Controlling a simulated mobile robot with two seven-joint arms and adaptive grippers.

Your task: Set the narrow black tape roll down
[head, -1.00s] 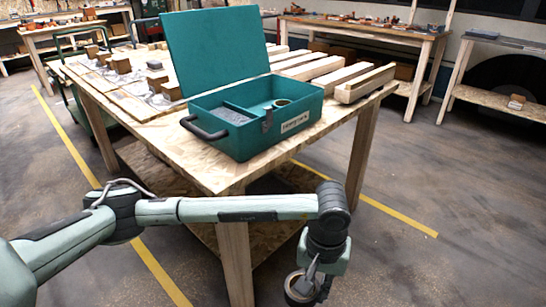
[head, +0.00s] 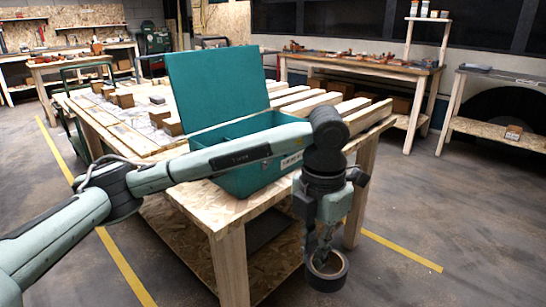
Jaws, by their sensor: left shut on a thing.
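The narrow black tape roll (head: 327,272) hangs in my left gripper (head: 322,250), in front of the table's near right corner and below the table top. The gripper points down and is shut on the roll's rim. The roll is tilted, with its pale core facing the camera. The teal toolbox (head: 262,178) stands open on the wooden table (head: 218,205), its lid (head: 218,85) upright. My left forearm hides much of the box front and its inside. My right gripper is not in view.
Wooden beams (head: 362,115) lie on the table right of the toolbox, and small wood blocks (head: 124,98) stand at the left. The near table edge is largely bare. A workbench (head: 380,68) stands at the back.

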